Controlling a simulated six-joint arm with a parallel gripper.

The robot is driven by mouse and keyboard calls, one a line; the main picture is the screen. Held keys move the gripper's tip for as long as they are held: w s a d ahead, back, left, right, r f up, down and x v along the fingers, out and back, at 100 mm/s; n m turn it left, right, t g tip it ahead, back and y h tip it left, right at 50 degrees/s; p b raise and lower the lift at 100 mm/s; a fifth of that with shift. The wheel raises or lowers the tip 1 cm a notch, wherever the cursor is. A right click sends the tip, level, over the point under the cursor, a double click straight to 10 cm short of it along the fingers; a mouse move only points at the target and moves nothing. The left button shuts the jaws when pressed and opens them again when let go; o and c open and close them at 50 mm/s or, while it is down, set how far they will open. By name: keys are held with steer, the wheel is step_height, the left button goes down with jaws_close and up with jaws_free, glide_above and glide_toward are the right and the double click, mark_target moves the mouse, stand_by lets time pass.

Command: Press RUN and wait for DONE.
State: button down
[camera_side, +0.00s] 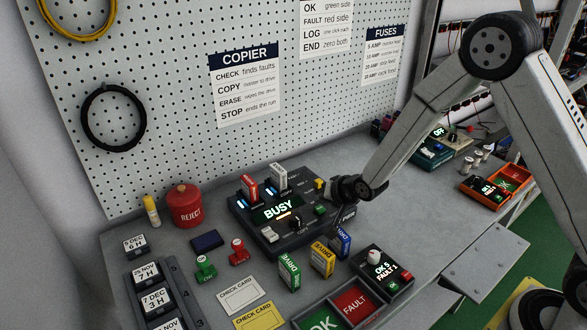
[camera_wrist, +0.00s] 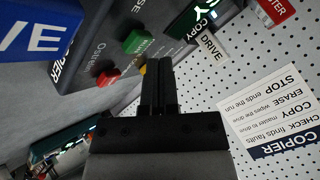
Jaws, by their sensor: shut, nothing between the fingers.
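The copier (camera_side: 262,240) is a dark box on the bench. Its lit screen (camera_side: 277,208) reads BUSY in the side view; part of a lit screen (camera_wrist: 212,14) shows at the top of the wrist view. A green button (camera_wrist: 138,42) and a red button (camera_wrist: 107,78) sit on its panel; their lettering is too small to read surely. My gripper (camera_wrist: 158,64) is shut and empty, close to these buttons. In the side view my gripper (camera_side: 338,206) is at the copier's right end. I cannot tell whether its tips touch a button.
A red drive (camera_side: 249,187) and a white one (camera_side: 278,177) stand in the copier. Green (camera_side: 290,271), yellow (camera_side: 322,259) and blue (camera_side: 343,242) drives stand in front. An OK/FAULT counter (camera_side: 382,272) and a red REJECT pot (camera_side: 184,206) are nearby.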

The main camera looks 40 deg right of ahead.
steer(key=shift+r, duration=0.15)
steer(key=shift+r, duration=2.35)
steer(key=n+g, duration=0.3)
steer(key=n, duration=0.1)
glide_toward(322, 210)
steer(key=s+d+r, duration=0.1)
steer(key=s+r, duration=0.2)
steer(key=s, duration=0.2)
steer(key=s+d+n+g+h, duration=0.1)
steer(key=s+n+g, duration=0.2)
steer(key=s, duration=0.9)
steer(key=shift+s+d+r+n+g, duration=0.2)
steer(key=shift+d+r+n+g, duration=0.1)
steer(key=shift+d+n, duration=0.1)
stand_by(2.7)
